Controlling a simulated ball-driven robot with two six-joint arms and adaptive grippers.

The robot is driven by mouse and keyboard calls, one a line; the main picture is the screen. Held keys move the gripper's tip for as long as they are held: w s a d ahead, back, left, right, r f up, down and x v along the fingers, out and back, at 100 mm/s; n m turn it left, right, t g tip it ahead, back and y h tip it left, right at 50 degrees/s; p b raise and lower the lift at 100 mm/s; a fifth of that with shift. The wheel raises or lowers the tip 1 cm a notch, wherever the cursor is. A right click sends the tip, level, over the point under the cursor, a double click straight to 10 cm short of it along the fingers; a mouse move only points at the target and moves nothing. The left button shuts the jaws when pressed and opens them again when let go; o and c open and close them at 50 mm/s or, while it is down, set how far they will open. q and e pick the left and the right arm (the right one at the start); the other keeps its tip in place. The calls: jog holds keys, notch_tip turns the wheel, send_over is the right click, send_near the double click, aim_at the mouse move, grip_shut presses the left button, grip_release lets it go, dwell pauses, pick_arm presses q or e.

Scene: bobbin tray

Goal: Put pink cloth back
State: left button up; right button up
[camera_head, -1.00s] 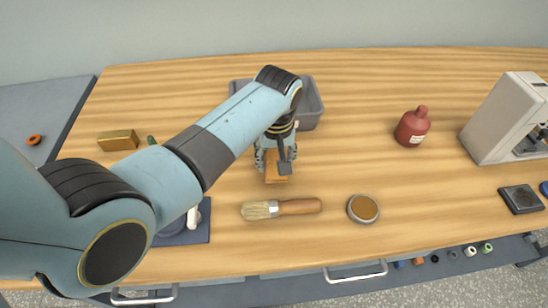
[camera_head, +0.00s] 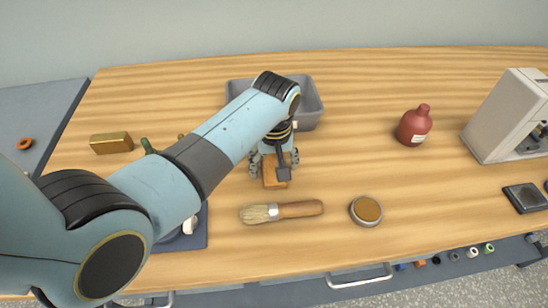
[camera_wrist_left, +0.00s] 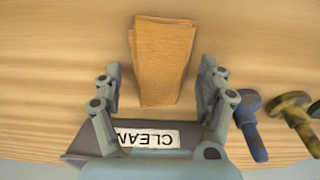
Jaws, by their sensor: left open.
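No pink cloth shows. A folded orange-tan cloth (camera_head: 270,181) lies on the wooden table in front of the grey bin (camera_head: 315,106). It also shows in the left wrist view (camera_wrist_left: 160,50). My left gripper (camera_head: 274,160) is over the cloth, partly hiding it in the head view. In the wrist view the gripper (camera_wrist_left: 160,68) is open, with one finger on each side of the cloth and a gap on both sides. The bin shows there with a white "CLEAN" label (camera_wrist_left: 148,138). My right gripper is not in view.
A brush (camera_head: 290,210) and a round tin (camera_head: 366,211) lie nearer the front edge. A red bottle (camera_head: 413,126) and a pale machine (camera_head: 500,115) stand at right. A brass block (camera_head: 111,142) is at left. Table between tin and bottle is clear.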

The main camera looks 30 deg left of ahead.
pick_arm(q)
notch_tip(320, 180, up, 12)
jog(key=s, duration=0.1)
jog(key=shift+d, duration=0.4)
jog(key=shift+s, duration=0.1)
